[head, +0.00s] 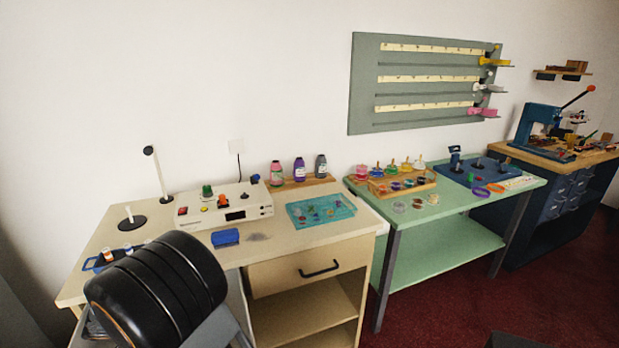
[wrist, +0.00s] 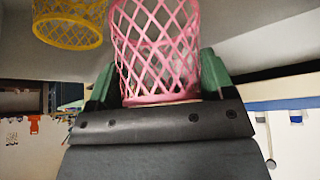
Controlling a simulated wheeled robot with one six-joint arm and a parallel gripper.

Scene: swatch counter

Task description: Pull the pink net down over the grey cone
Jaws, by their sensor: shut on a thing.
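The pink net (wrist: 157,55) is an open mesh basket shape with a solid rim, close up in the wrist view. My gripper (wrist: 158,82) has its green fingers on both sides of the net and is shut on it. A pale grey shape shows faintly through the mesh; I cannot tell whether it is the grey cone. The grey cone is not clearly seen in either view. My gripper and the held net cannot be made out in the head view.
A yellow net (wrist: 68,28) is close by at the upper left in the wrist view. In the head view, a cream desk (head: 365,224) holds a control box (head: 258,205) and a teal tray (head: 345,204). A green table (head: 470,205) with jars stands to the right, below a grey wall board (head: 362,85).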

